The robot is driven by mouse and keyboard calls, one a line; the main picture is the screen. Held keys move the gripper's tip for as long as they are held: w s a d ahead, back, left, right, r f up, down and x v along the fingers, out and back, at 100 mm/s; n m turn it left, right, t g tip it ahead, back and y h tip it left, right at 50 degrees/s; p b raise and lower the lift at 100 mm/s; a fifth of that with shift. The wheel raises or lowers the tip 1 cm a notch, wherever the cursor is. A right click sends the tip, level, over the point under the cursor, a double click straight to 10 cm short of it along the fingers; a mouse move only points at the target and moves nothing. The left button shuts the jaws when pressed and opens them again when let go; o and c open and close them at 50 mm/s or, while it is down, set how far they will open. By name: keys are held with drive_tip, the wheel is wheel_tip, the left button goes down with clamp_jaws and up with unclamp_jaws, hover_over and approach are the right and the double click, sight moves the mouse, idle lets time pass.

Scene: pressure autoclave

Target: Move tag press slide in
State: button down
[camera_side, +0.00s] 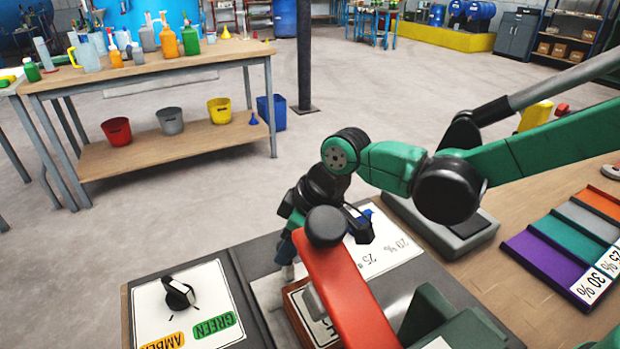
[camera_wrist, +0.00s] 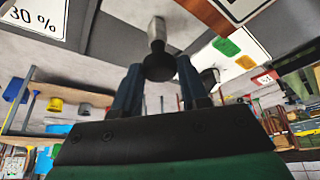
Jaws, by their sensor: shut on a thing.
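The tag press in the side view has a red lever (camera_side: 345,285) with a black round end, sloping over a brown block with a white face (camera_side: 312,315). My gripper (camera_side: 287,250) points down just behind and left of the lever's black end, partly hidden. In the wrist view my gripper (camera_wrist: 160,72) has its two blue-grey fingers on both sides of a black knob (camera_wrist: 159,66) on a pale metal stem (camera_wrist: 157,28). The fingers are closed on this knob. The knob is not clear in the side view.
A panel with a black rotary switch (camera_side: 178,292) and green and amber labels lies to the left. Coloured tag strips (camera_side: 560,245) lie at right, beside a grey box (camera_side: 450,232). A bench with bottles (camera_side: 150,66) stands behind, across open floor.

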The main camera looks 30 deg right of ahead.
drive_tip(key=shift+s+a, duration=0.1)
drive_tip(key=shift+s, duration=0.15)
drive_tip(key=shift+c, duration=2.4)
unclamp_jaws()
drive_tip(key=shift+w, duration=0.2)
